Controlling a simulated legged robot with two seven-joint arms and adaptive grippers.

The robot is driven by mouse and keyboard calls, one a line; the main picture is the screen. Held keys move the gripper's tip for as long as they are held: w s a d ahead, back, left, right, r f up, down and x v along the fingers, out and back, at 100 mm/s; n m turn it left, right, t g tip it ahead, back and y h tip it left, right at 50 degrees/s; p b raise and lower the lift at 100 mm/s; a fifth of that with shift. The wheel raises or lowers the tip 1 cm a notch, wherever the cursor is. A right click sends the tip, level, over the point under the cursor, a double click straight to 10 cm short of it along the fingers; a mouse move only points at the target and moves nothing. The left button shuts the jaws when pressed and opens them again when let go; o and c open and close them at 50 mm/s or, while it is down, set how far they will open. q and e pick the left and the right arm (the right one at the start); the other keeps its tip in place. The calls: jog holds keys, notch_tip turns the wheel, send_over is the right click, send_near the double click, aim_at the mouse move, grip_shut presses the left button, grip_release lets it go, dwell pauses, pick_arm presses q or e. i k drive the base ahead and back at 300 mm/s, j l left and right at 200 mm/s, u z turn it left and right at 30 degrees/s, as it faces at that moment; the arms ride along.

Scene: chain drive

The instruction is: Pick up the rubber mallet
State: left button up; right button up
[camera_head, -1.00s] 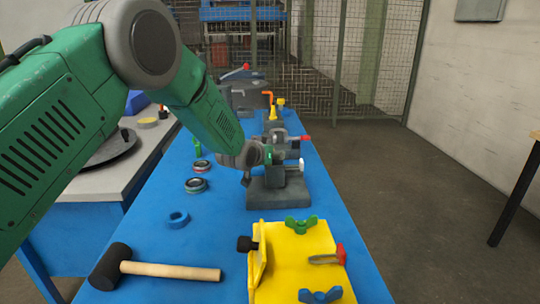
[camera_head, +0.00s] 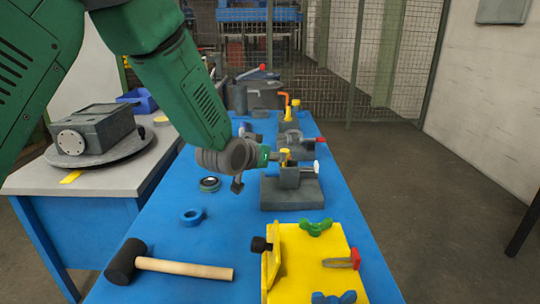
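The rubber mallet (camera_head: 178,267) lies on the near left part of the blue table, its black head at the left and its pale wooden handle pointing right. Nothing touches it. My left arm comes in from the upper left and passes above the table. My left gripper (camera_head: 250,168) is beyond the mallet, close to the grey vise-like block (camera_head: 291,192). Its fingers are small and partly hidden, so I cannot tell whether it is open or shut. My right gripper is out of view.
A yellow fixture (camera_head: 310,262) with green and blue wing knobs and a red-handled tool stands right of the mallet. A side bench (camera_head: 45,180) holds a grey box (camera_head: 95,131).

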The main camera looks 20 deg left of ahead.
aim_at(130, 258)
jog(key=k+j, duration=0.1)
jog(key=k, duration=1.4)
